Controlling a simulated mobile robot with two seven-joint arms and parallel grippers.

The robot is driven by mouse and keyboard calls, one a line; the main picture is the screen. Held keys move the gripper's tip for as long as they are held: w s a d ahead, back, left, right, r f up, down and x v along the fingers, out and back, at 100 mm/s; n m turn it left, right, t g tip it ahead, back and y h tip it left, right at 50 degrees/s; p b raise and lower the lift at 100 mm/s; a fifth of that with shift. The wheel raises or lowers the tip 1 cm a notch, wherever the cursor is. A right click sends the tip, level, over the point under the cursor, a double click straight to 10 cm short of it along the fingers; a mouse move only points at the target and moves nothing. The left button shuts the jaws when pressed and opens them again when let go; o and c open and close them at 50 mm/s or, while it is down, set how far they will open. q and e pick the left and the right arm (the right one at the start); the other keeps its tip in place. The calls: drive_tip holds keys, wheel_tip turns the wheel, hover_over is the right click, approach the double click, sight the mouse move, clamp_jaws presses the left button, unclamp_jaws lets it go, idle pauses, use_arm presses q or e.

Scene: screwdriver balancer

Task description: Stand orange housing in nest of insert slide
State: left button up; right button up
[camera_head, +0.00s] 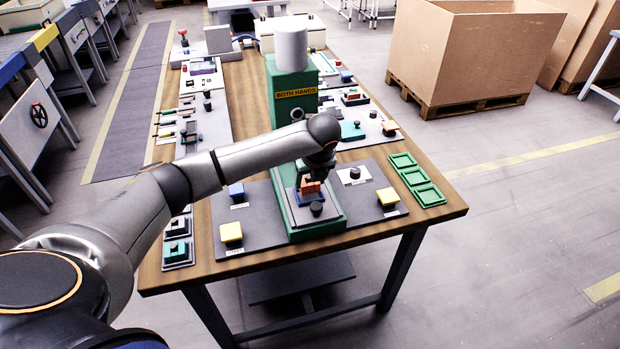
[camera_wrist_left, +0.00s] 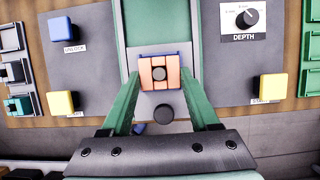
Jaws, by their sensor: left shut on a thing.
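The orange housing (camera_head: 311,187) is between the fingers of my left gripper (camera_head: 312,180), over the grey insert slide (camera_head: 299,215) at the foot of the green press. The left wrist view shows the housing (camera_wrist_left: 173,78) from above, with a dark round centre, between the two green fingertips of my left gripper (camera_wrist_left: 160,80). The gripper is shut on it. A blue edge (camera_wrist_left: 160,55) shows along the housing's far side. The nest is mostly hidden under the housing; I cannot tell whether the housing touches its floor. My right gripper is in neither view.
The press column (camera_head: 290,115) stands behind the slide. A black knob (camera_head: 316,209) is at the slide's front. Yellow buttons (camera_head: 231,232) (camera_head: 387,197), a blue button (camera_head: 236,189) and a depth dial (camera_head: 354,173) flank it. Green trays (camera_head: 416,177) lie at the right edge.

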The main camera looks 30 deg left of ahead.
use_arm(q)
drive_tip(key=shift+f, duration=1.3)
idle(0.4)
drive_tip(key=o, duration=1.5)
drive_tip(key=v, duration=1.2)
drive_tip(key=shift+r, duration=0.3)
